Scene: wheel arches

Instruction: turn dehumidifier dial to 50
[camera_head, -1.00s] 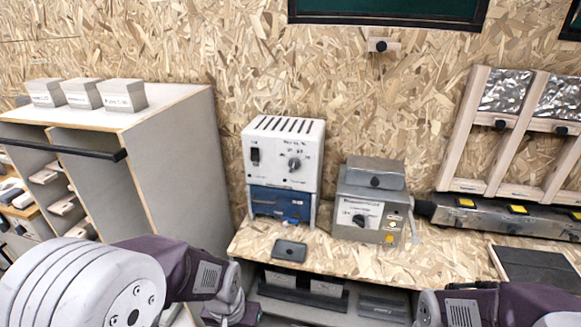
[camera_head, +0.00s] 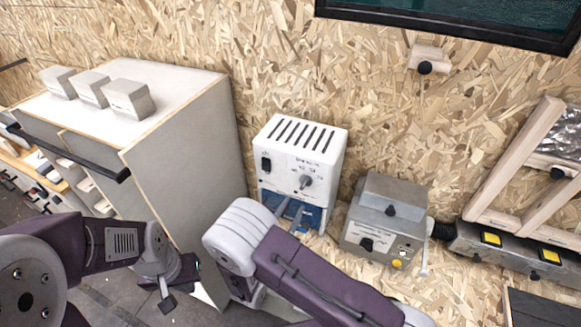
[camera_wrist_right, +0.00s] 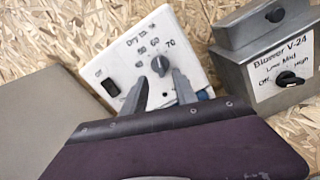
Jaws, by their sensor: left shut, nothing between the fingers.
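The dehumidifier (camera_head: 301,146) is a white box with a slotted top, a dark switch and a grey dial (camera_head: 305,181). In the right wrist view the dial (camera_wrist_right: 160,65) shows below the marks 60 and 70; I cannot tell exactly where it points. My right gripper (camera_head: 290,208) is in front of the lower part of the dehumidifier. In its wrist view the right gripper (camera_wrist_right: 160,74) is open, its fingertips on either side of the dial in the picture; contact is not visible. My left gripper (camera_head: 167,302) is shut and empty, low at the left, away from the dehumidifier.
A grey metal box (camera_head: 385,222) with its own knob stands just right of the dehumidifier. A grey cabinet (camera_head: 190,150) with white blocks on top stands to the left. A wooden frame (camera_head: 515,170) leans at the right. The chipboard wall is close behind.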

